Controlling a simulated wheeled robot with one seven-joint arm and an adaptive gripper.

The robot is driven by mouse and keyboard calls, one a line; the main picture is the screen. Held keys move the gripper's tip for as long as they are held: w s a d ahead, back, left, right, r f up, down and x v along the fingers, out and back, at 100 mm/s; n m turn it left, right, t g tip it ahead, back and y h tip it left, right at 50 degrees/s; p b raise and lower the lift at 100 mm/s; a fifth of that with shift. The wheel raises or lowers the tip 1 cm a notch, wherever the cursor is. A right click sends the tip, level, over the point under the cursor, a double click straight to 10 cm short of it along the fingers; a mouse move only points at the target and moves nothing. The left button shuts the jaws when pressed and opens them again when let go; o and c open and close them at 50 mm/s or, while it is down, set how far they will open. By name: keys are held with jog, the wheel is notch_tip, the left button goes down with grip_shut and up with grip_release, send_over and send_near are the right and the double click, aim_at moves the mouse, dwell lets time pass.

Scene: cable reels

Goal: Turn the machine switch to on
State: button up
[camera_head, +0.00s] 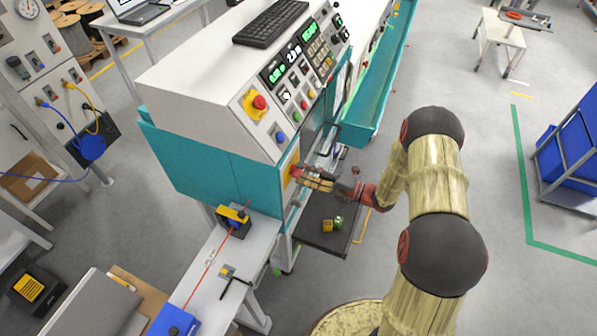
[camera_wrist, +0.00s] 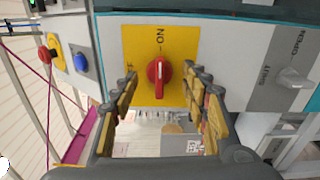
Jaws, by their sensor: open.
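The machine switch is a red rotary knob (camera_wrist: 159,78) on a yellow plate (camera_wrist: 185,42). Another label to the left is partly hidden by a finger. My gripper (camera_wrist: 163,84) is open, its fingers on either side of the knob, apart from it as far as I can see. In the head view my gripper (camera_head: 312,181) is at the machine's (camera_head: 225,172) teal front, by the yellow plate (camera_head: 291,166); the knob is hard to make out there.
A blue button (camera_wrist: 81,62) and a red emergency button (camera_wrist: 44,54) are left of the plate. A grey lever (camera_wrist: 292,77) is on the right. A dark tray (camera_head: 318,233) with small items is below my gripper. Open floor lies to the right.

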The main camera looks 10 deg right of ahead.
jog(key=v, duration=0.6)
jog(key=shift+p, duration=0.35)
jog(key=shift+s+d, duration=0.1)
dwell(0.4)
jog(key=s+a+f+n+g+h+b, duration=0.1)
jog(key=s+a+f+n+g, duration=0.1)
jog(key=s+n+g, duration=0.5)
jog(key=s+a+f+n+g+h+b, duration=0.1)
jog(key=s+a+n+g, duration=0.2)
jog(key=s+n, duration=0.75)
jog(key=s+d+r+n+h+b, duration=0.2)
jog(key=s+d+n+h+b, duration=0.15)
jog(key=n+h+b, duration=0.55)
jog(key=s+d+r+n+h+b, duration=0.25)
jog(key=s+n+b, duration=0.2)
jog(key=n, duration=0.75)
jog(key=a+r+n+t+b, duration=0.1)
jog(key=b, duration=0.2)
jog(key=s+a+r+n+t+b, duration=0.1)
jog(key=a+t+b, duration=0.1)
jog(key=b, duration=0.1)
jog(key=s+a+r+n+t+h+b, duration=0.1)
jog(key=n+t+b, duration=0.1)
jog(key=b, duration=0.1)
jog(key=shift+a+r, duration=0.15)
jog(key=shift+a, duration=0.1)
